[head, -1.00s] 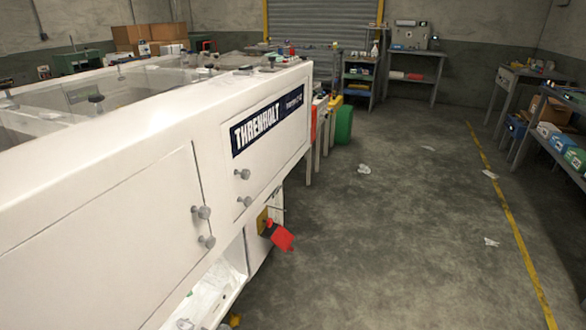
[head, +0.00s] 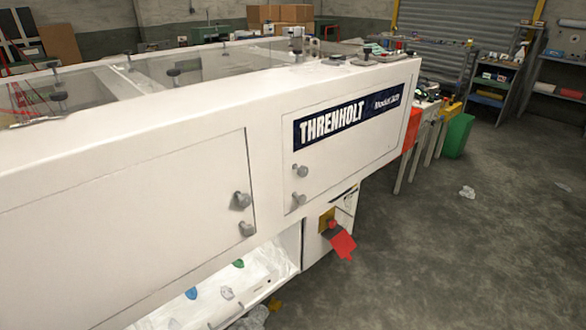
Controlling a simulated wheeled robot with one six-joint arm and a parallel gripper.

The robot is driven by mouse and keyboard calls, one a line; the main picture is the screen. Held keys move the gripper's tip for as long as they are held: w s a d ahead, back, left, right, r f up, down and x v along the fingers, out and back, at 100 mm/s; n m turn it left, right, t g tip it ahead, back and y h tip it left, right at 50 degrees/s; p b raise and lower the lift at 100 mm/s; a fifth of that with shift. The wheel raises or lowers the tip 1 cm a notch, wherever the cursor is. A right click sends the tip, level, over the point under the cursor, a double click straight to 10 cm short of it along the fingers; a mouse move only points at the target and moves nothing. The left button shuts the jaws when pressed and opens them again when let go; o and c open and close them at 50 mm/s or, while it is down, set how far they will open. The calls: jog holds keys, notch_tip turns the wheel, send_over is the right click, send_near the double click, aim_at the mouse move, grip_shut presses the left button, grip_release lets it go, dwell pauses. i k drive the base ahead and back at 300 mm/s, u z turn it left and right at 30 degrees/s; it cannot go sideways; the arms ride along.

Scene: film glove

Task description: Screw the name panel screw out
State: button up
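The name panel (head: 345,150) is on the side of a large white machine and carries a dark blue label (head: 322,125) reading THRENHOLT. Two grey knob-headed screws sit at its left edge, an upper one (head: 301,170) and a lower one (head: 298,199). Both stand out from the panel, which lies flush in the machine's side. I cannot tell which one the task means. My gripper is not in view.
A plain panel to the left has two similar knobs (head: 241,200). The open bay (head: 215,290) underneath holds coloured pieces. A green bin (head: 457,134) stands beyond the machine. The floor to the right is mostly clear.

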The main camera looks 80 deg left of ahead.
aim_at(303, 171)
jog(key=u, duration=0.75)
jog(key=i, duration=0.8)
jog(key=u, duration=0.9)
